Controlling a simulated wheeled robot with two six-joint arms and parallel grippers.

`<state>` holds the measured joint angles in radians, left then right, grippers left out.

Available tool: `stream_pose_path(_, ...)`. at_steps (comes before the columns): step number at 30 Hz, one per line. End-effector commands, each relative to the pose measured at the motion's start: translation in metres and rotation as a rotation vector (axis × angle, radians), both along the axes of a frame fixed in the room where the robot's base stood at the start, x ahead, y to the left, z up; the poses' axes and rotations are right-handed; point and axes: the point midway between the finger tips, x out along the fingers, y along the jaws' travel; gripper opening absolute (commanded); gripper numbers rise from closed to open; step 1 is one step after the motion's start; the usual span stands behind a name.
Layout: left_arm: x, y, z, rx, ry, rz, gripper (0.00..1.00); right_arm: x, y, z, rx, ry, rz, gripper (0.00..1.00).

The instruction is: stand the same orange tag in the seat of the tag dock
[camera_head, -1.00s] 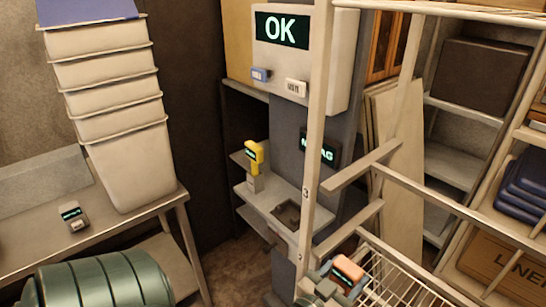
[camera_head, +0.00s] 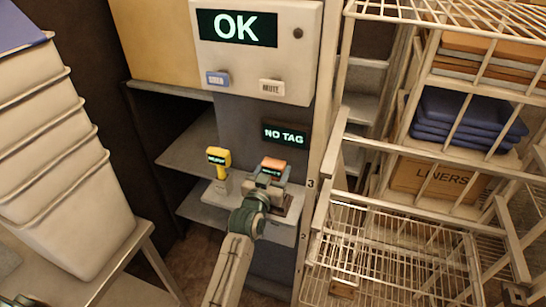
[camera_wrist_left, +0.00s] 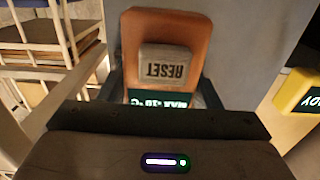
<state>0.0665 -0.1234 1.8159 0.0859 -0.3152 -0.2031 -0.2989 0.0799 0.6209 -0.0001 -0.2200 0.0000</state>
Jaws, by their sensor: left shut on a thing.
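The orange tag (camera_head: 274,163) is held in my left gripper (camera_head: 268,178), upright, in front of the dock column. In the left wrist view the orange tag (camera_wrist_left: 166,30) shows a grey RESET button and a small lit display, inverted, with the gripper shut on it. The tag dock's pale ledge (camera_head: 283,236) is below and behind the gripper. A dark seat (camera_head: 286,203) in it is mostly hidden by the gripper. The display above it (camera_head: 285,135) reads NO TAG. I cannot tell whether the tag touches the dock. My right gripper is not in view.
A yellow handheld device (camera_head: 218,157) stands on the ledge just left of the tag, also visible in the left wrist view (camera_wrist_left: 300,92). A wire rack upright (camera_head: 318,180) is close on the right. The panel (camera_head: 238,27) above reads OK. Stacked bins (camera_head: 65,180) stand left.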

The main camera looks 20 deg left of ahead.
Motion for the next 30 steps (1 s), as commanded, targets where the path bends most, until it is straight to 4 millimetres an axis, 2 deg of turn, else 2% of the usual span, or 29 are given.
stream_pose_path(3,0.01,0.0,0.006,0.002,0.001,0.0,0.4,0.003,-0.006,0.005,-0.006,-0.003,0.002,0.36)
stream_pose_path(10,0.011,0.0,-0.003,0.002,0.0,0.001,0.4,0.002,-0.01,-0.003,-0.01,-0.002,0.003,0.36)
stream_pose_path(21,0.01,0.0,-0.031,0.002,0.0,0.001,0.4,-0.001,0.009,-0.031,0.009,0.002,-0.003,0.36)
stream_pose_path(30,0.01,0.001,-0.053,0.002,0.0,0.001,0.4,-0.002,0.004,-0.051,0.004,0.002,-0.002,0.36)
